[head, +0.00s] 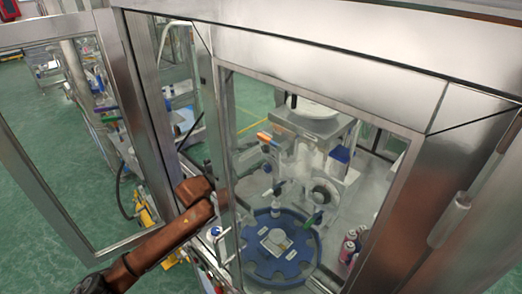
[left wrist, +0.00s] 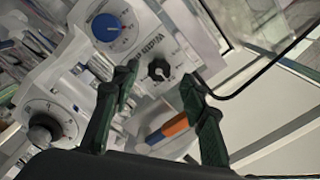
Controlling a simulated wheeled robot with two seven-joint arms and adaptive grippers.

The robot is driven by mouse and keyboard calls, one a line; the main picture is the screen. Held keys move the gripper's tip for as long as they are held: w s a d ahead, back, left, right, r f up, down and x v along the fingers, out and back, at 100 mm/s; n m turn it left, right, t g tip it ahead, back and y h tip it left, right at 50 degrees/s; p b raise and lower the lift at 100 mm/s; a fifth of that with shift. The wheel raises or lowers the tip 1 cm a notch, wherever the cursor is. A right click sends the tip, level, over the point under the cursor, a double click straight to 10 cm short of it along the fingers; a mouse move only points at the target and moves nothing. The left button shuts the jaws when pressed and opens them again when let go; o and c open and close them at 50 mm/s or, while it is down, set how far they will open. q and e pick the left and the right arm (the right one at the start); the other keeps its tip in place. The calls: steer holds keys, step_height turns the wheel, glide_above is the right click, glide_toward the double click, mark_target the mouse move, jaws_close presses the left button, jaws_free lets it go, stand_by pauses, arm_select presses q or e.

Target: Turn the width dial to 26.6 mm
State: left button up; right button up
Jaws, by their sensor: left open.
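In the left wrist view, a dial with a black knob (left wrist: 158,70) sits on a white panel. Printed lettering lies beside it, too blurred and turned to read, so I cannot tell whether it is the width dial. A blue knob (left wrist: 106,27) is at upper left and another dark dial (left wrist: 45,130) at lower left. My left gripper (left wrist: 158,82) is open. Its two dark green fingers stand apart, with the black knob showing between their tips; contact cannot be told. In the head view, my brown arm reaches to the cabinet's left side. My right gripper is not in view.
An orange and blue handle (left wrist: 168,130) lies close to the right finger. A black cable (left wrist: 255,75) curves at right. In the head view, metal cabinet framing (head: 215,150) surrounds the machine, with a blue round carousel (head: 262,262) and pink cans (head: 348,250) inside.

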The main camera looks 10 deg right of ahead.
arm_select(q)
steer(key=shift+x, duration=1.25)
steer(key=shift+c, duration=0.6)
steer(key=c, duration=0.9)
steer(key=shift+d, duration=0.15)
jaws_close()
steer(key=shift+p, duration=0.3)
